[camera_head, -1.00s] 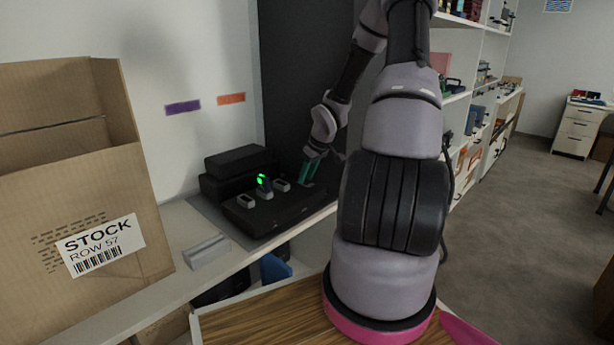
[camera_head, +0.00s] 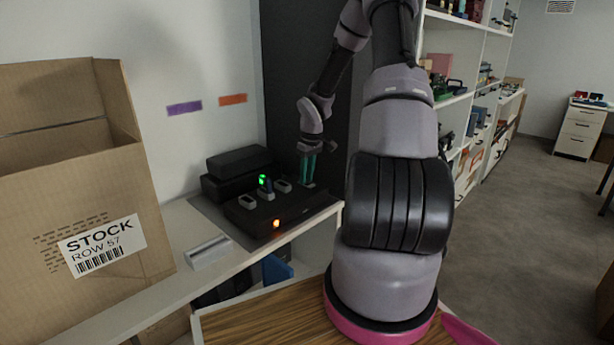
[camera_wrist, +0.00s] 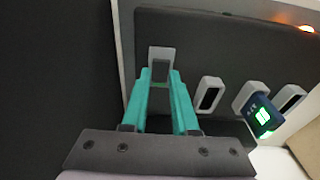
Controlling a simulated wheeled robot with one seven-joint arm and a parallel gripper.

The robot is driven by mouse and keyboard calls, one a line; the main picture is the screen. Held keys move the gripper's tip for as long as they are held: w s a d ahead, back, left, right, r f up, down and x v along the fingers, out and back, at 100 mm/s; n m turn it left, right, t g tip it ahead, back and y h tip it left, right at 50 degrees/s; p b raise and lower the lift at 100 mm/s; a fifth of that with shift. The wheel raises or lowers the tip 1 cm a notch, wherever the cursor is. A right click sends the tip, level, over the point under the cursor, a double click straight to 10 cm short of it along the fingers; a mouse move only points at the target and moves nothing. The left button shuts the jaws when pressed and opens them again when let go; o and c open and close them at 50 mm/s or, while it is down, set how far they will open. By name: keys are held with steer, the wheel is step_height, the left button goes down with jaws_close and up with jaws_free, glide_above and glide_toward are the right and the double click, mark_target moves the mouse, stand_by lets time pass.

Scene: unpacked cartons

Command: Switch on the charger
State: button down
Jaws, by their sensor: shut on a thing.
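The charger (camera_head: 262,220) is a dark box on the shelf with several grey-rimmed slots along its top. A battery with a green light (camera_head: 265,184) stands in one slot; it also shows in the wrist view (camera_wrist: 262,115). An orange light (camera_head: 277,224) glows on the charger's front, and at the top right of the wrist view (camera_wrist: 307,29). At the charger's right end is a grey switch (camera_wrist: 160,56) with a darker middle. My gripper (camera_head: 307,181) points down there, its teal fingers (camera_wrist: 160,76) shut on the switch, which sits between their tips.
Black boxes (camera_head: 240,168) stand behind the charger. A pale block (camera_head: 207,252) lies at its front left. A large open carton (camera_head: 75,190) fills the left. A dark panel (camera_head: 297,80) rises close behind my gripper.

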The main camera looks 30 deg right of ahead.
mark_target(310, 183)
steer(key=c, duration=0.7)
jaws_free()
steer(key=shift+r, duration=0.1)
steer(key=r, duration=0.3)
steer(key=s+r, duration=0.1)
steer(key=r, duration=0.6)
steer(key=shift+s+d+r, duration=0.15)
steer(key=shift+d+r, duration=0.1)
